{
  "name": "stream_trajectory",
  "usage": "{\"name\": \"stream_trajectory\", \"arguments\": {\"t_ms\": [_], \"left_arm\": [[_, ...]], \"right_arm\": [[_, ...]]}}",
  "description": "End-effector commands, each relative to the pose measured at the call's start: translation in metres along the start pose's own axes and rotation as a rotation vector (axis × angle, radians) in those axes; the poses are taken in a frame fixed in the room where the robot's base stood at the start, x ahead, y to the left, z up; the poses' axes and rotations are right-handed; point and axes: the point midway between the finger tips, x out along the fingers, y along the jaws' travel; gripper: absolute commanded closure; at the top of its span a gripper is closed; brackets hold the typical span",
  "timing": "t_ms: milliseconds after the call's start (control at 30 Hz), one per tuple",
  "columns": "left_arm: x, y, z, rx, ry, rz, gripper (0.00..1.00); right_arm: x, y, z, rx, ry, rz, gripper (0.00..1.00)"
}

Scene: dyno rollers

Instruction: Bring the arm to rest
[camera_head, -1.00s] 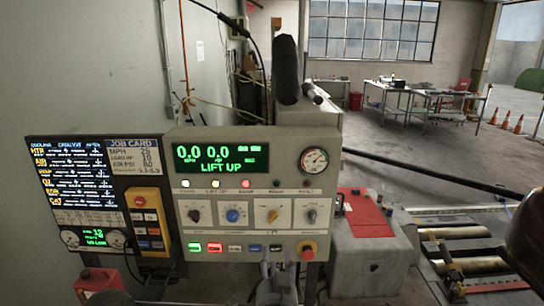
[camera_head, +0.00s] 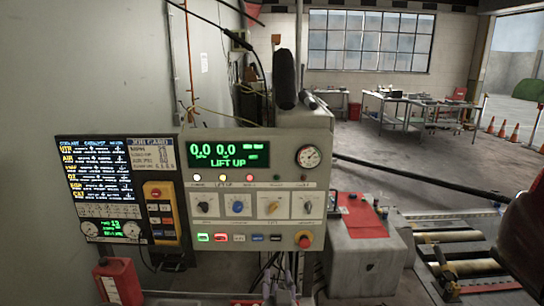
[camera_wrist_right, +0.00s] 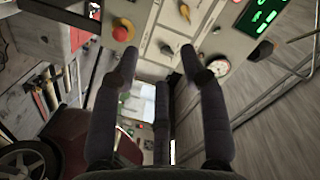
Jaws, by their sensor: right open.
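My right gripper (camera_head: 280,277) shows at the bottom middle of the head view, low in front of the control panel (camera_head: 222,222). Its dark fingers are spread in the right wrist view (camera_wrist_right: 160,62), with nothing between them. The panel's red emergency button (camera_head: 305,241) also shows in the wrist view (camera_wrist_right: 122,31), beyond one fingertip. The round gauge (camera_head: 310,157) shows beyond the other fingertip (camera_wrist_right: 218,68). I cannot tell the exact gap to the panel. The display (camera_head: 228,154) reads "LIFT UP". My left gripper is not in view.
A dark screen (camera_head: 99,185) stands left of the panel, with a red can (camera_head: 119,281) below it. A grey cabinet with a red top (camera_head: 362,219) stands to the right. Rollers (camera_head: 463,267) lie at the lower right. Open floor and workbenches lie behind.

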Motion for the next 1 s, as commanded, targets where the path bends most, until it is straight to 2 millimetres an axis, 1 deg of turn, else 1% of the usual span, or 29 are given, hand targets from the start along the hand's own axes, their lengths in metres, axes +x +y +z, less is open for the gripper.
{"name": "stream_trajectory", "arguments": {"t_ms": [167, 267, 333, 433, 467, 500, 567, 600, 667, 700, 767, 800, 867, 900, 967, 1000], "left_arm": [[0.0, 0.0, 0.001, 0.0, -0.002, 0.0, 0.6], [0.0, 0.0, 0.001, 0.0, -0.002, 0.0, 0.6], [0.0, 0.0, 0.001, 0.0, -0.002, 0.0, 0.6], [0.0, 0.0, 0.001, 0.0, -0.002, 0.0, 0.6], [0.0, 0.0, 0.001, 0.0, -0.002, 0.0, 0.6], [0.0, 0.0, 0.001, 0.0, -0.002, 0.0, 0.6], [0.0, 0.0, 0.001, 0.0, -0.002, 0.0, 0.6], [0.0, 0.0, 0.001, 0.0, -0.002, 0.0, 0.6], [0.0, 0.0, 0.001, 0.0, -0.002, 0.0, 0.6], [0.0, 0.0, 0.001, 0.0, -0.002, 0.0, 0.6], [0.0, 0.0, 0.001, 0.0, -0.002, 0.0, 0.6], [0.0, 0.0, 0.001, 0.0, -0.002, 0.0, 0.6], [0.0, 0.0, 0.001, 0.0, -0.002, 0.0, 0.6], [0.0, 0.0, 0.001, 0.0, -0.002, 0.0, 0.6], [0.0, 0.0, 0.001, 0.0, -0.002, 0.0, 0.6], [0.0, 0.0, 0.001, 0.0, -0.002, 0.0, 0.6]], "right_arm": [[0.012, 0.026, 0.026, -0.049, -0.072, 0.029, 0.56], [0.018, 0.045, 0.045, -0.081, -0.128, 0.049, 0.56], [0.023, 0.062, 0.061, -0.105, -0.177, 0.066, 0.56], [0.027, 0.095, 0.091, -0.146, -0.272, 0.1, 0.56], [0.027, 0.108, 0.103, -0.158, -0.308, 0.114, 0.56], [0.026, 0.125, 0.117, -0.173, -0.357, 0.131, 0.56], [0.023, 0.15, 0.14, -0.192, -0.433, 0.156, 0.56], [0.019, 0.167, 0.154, -0.201, -0.485, 0.173, 0.56], [0.011, 0.192, 0.176, -0.213, -0.564, 0.198, 0.56], [0.004, 0.209, 0.19, -0.218, -0.617, 0.214, 0.56], [-0.008, 0.233, 0.211, -0.222, -0.698, 0.238, 0.56], [-0.018, 0.248, 0.224, -0.223, -0.752, 0.253, 0.56], [-0.035, 0.27, 0.244, -0.218, -0.836, 0.276, 0.56], [-0.048, 0.284, 0.257, -0.213, -0.892, 0.29, 0.56], [-0.069, 0.303, 0.275, -0.202, -0.978, 0.31, 0.56], [-0.084, 0.315, 0.286, -0.192, -1.032, 0.322, 0.56]]}}
